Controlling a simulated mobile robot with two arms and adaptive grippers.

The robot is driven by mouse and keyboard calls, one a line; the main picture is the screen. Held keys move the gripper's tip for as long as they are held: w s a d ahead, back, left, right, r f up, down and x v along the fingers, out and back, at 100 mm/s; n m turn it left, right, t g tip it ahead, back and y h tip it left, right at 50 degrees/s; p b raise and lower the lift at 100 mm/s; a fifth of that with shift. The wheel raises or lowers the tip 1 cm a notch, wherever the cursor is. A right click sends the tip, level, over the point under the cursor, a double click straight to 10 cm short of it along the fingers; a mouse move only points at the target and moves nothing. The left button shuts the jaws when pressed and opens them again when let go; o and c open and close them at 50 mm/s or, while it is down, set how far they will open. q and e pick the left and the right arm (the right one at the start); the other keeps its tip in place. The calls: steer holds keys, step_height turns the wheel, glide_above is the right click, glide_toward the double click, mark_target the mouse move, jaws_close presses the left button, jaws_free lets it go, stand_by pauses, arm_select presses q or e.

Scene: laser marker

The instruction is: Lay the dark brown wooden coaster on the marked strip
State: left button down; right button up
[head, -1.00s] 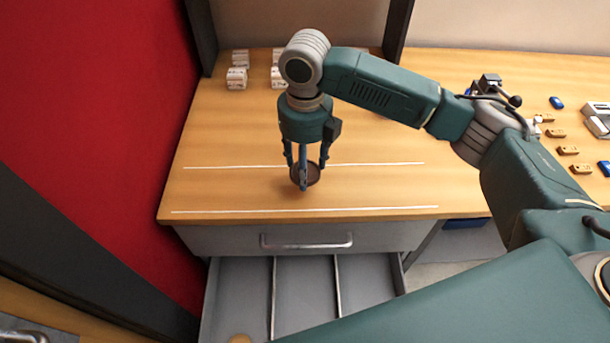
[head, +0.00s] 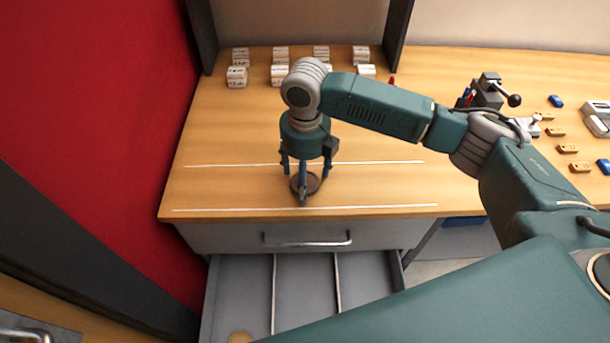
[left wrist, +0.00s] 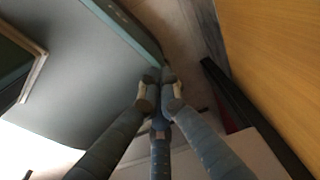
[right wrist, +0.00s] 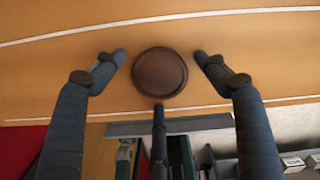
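The dark brown round coaster (head: 312,184) lies flat on the wooden desk between two white lines (head: 350,207). In the right wrist view the coaster (right wrist: 160,72) is fully visible, inside the strip and nearer the drawer-side line. My right gripper (head: 304,182) is directly above the coaster. Its fingers (right wrist: 160,75) are spread, with visible gaps to the left and right of the coaster; the middle finger's tip is close to the rim. My left gripper (left wrist: 160,92) has its fingertips together with nothing visible between them; it is outside the head view.
Several white blocks (head: 237,77) stand at the back. A lever device (head: 488,92) and small brown and blue pieces are to the right. A red wall (head: 110,130) bounds the left.

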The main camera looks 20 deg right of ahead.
step_height(320, 180, up, 12)
steer(key=b, duration=0.1)
steer(key=shift+r+b, duration=0.2)
steer(key=shift+b, duration=0.2)
stand_by(0.5)
